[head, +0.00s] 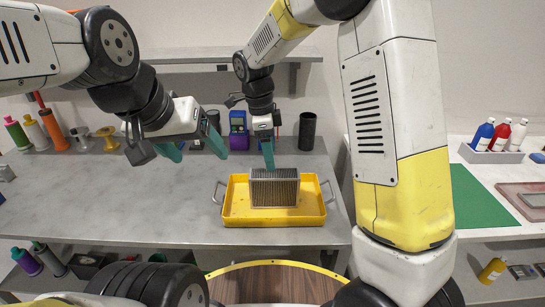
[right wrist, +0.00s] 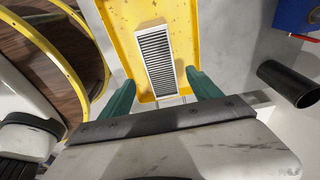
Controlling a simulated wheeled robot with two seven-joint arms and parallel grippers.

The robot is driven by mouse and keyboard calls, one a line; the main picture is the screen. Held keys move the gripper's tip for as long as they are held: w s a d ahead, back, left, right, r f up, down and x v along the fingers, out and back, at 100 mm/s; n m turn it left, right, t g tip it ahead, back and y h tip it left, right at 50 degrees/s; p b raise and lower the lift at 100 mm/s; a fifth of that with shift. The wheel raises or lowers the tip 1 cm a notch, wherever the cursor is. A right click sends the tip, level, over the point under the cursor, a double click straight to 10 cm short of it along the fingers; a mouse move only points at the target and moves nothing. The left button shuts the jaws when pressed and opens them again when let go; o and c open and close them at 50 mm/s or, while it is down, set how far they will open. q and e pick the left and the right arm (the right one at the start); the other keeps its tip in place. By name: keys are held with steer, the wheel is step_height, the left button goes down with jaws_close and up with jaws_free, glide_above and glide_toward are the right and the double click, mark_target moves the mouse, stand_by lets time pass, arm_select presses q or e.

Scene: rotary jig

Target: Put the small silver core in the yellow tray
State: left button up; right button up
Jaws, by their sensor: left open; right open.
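The small silver core (head: 274,190), a finned block, stands upright inside the yellow tray (head: 233,208), near its middle. In the right wrist view the core (right wrist: 160,60) shows its slatted face over the yellow tray (right wrist: 125,25). My right gripper (head: 267,157) is just above and behind the core; its fingers overlap in the head view. The right wrist view shows the right gripper (right wrist: 163,92) with green fingers apart and nothing between them. My left gripper (head: 196,150) is open and empty, above the table left of the tray.
The grey table (head: 110,200) is clear left of the tray. Several coloured spools stand at the back left. A dark cylinder (head: 307,131) and a purple device (head: 238,130) stand behind the tray. A green mat (head: 478,200) and bottles are on the right table.

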steer(key=shift+r, duration=0.4)
steer(key=s+d+r+n+t+y, duration=0.2)
steer(key=s+d+r+n+y, duration=0.1)
steer(key=s+d+r+n, duration=0.65)
steer(key=s+d+r+n+t, duration=0.1)
steer(key=s+d+n+t, duration=0.1)
steer(key=s+n, duration=0.2)
steer(key=s+d+r+n+t+y, duration=0.1)
steer(key=s+d+r+n+t, duration=0.1)
steer(key=s+n, duration=0.3)
steer(key=shift+s+d, duration=0.75)
steer(key=shift+d, duration=0.05)
